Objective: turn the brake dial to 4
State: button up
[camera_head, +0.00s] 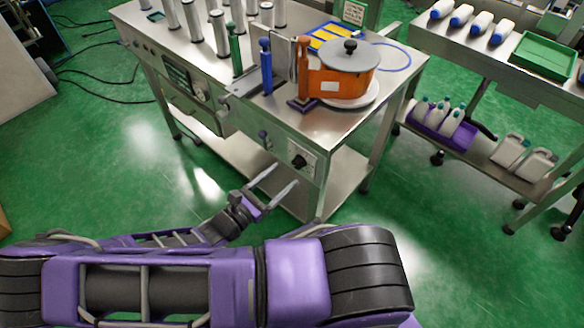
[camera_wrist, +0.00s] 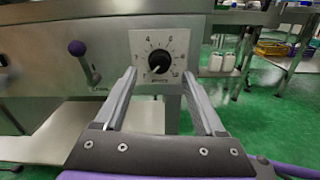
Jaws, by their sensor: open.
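The brake dial (camera_wrist: 159,62) is a black round knob on a pale square plate with numbers around it, on the front of the steel machine. Its pointer is too small to read surely. In the head view the dial (camera_head: 299,161) sits low on the machine's right front corner. My gripper (camera_wrist: 160,75) is open and empty, its two fingers pointing at the plate with the dial between them in the picture. In the head view my gripper (camera_head: 278,183) is in front of and a little below the dial, apparently apart from it.
A purple-knobbed lever (camera_wrist: 77,48) stands left of the dial. Above, the steel table (camera_head: 330,122) carries an orange drum (camera_head: 335,82) and several silver cylinders (camera_head: 218,33). A side bench (camera_head: 470,52) with bottles stands at the right. Green floor (camera_head: 420,220) is clear before the machine.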

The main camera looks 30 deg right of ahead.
aim_at(295, 165)
jog(key=x, duration=0.5)
grip_shut()
dwell(0.3)
